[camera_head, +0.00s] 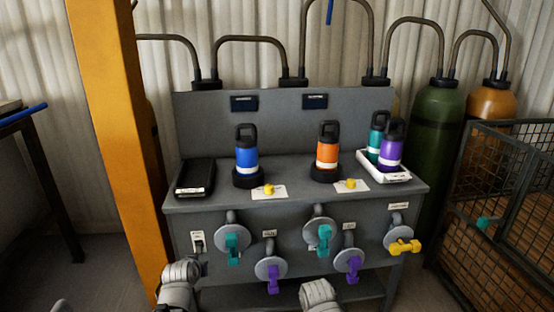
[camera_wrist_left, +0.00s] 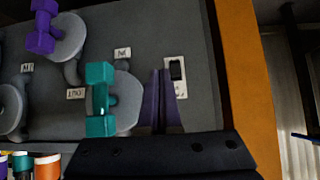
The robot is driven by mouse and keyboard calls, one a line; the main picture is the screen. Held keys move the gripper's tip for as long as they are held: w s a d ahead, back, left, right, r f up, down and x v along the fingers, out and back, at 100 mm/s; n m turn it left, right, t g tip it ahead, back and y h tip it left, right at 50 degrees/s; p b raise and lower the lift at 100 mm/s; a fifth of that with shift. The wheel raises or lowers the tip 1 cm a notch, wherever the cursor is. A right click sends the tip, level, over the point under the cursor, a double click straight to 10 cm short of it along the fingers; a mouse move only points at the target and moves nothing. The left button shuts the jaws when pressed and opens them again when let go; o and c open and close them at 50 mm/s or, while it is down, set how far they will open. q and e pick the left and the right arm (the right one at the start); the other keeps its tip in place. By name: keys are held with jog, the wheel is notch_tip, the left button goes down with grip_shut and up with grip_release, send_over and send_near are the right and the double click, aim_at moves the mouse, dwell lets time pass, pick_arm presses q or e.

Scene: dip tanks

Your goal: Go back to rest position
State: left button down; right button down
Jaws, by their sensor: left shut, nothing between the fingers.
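My left gripper (camera_wrist_left: 162,80) shows in the left wrist view as two dark fingers close together, shut and empty. In that view the fingers overlap the panel between a teal-handled valve (camera_wrist_left: 100,98) and a black switch on a white plate (camera_wrist_left: 175,69); I cannot tell whether they touch anything. In the head view my left arm (camera_head: 180,284) is low at the left, just below the switch (camera_head: 198,242); its fingers are not distinguishable. A grey link of my right arm (camera_head: 318,295) shows at the bottom edge. My right gripper is not visible.
A grey bench (camera_head: 290,182) carries blue (camera_head: 246,155), orange (camera_head: 327,147), teal and purple bottles. Several valve handles stick out of its front. A yellow post (camera_head: 115,130) stands close at left. A wire cage (camera_head: 500,200) is at right.

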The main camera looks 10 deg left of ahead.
pick_arm(q)
jog(key=s+d+f+m+g+h, duration=0.1)
jog(key=s+d+f+m+g, duration=0.15)
jog(key=d, duration=0.55)
jog(key=s+d+f+m+g+h, duration=0.1)
jog(key=s+d+f+g, duration=0.2)
jog(key=d, duration=0.4)
jog(key=s+d+f+m+g+y, duration=0.1)
jog(key=s+d+f+m+g, duration=0.2)
jog(key=s+d, duration=0.8)
notch_tip(320, 180, up, 29)
jog(key=s+a+g+p, duration=0.1)
jog(key=s+p, duration=0.1)
jog(key=p, duration=2.6)
jog(key=shift+s+a, duration=0.15)
jog(key=shift+a, duration=0.2)
jog(key=shift+f+n+g, duration=0.15)
jog(key=shift+n+g, duration=0.1)
